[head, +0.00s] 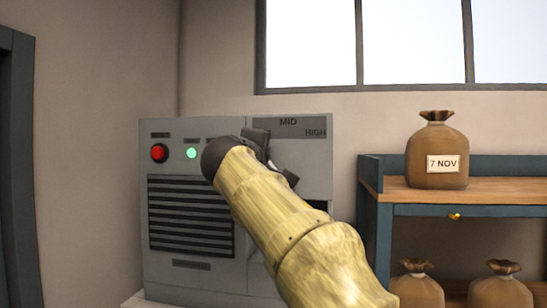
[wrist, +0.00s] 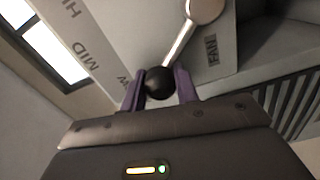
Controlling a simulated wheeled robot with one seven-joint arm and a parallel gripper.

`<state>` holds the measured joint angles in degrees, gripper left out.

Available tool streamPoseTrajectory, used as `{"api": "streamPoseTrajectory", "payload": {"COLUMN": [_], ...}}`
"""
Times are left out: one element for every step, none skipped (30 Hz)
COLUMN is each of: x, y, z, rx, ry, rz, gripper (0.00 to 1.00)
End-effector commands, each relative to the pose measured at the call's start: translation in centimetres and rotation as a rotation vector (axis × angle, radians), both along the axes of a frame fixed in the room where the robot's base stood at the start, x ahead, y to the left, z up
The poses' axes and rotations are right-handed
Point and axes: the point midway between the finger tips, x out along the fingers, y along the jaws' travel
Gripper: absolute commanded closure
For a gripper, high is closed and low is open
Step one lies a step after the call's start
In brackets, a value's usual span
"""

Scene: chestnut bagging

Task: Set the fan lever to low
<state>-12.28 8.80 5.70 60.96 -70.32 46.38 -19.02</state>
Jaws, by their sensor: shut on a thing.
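The fan lever (wrist: 180,42) is a silver rod with a black ball knob (wrist: 159,83) in the wrist view. It runs from its round pivot down and left, near the FAN label (wrist: 212,50). My gripper (wrist: 160,88) is shut on the knob, one purple finger on each side. The knob is close to the partly hidden label ending in W (wrist: 123,80), past MID (wrist: 88,62) and away from HIGH. I cannot tell whether the lever lines up exactly with that label. In the head view my gripper (head: 262,150) hides the lever.
The grey machine (head: 190,285) carries a red button (head: 159,153), a lit green lamp (head: 191,153) and a slatted vent (head: 190,215). To its right, a sack labelled 7 NOV (head: 437,140) stands on a blue and wood bench (head: 510,190). More sacks sit below.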

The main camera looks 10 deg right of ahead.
Motion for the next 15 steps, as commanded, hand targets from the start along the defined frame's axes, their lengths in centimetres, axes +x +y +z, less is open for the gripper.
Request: {"api": "streamPoseTrajectory", "payload": {"x": [0.12, 0.12, 0.12, 0.12, 0.12, 0.12, 0.12, 0.13, 0.13, 0.13, 0.13, 0.13, 0.13, 0.13, 0.13], "y": [0.08, 0.15, 0.19, 0.22, 0.23, 0.24, 0.24, 0.24, 0.23, 0.23, 0.21, 0.21, 0.22, 0.22, 0.23], "z": [-0.24, -0.25, -0.26, -0.26, -0.27, -0.27, -0.27, -0.28, -0.28, -0.28, -0.28, -0.28, -0.29, -0.29, -0.27], "rx": [-0.007, -0.007, -0.009, -0.009, -0.01, -0.01, -0.01, -0.01, -0.01, -0.01, -0.01, -0.01, -0.01, -0.01, -0.009], "ry": [0.007, 0.008, 0.009, 0.008, 0.009, 0.009, 0.009, 0.009, 0.009, 0.009, 0.009, 0.009, 0.009, 0.009, 0.009], "rz": [0.0, 0.001, 0.002, 0.003, 0.003, 0.003, 0.003, 0.003, 0.003, 0.003, 0.002, 0.002, 0.002, 0.002, 0.002], "gripper": [1.0, 1.0, 1.0, 1.0, 1.0, 1.0, 1.0, 1.0, 1.0, 1.0, 1.0, 1.0, 0.68, 0.62, 0.54]}}
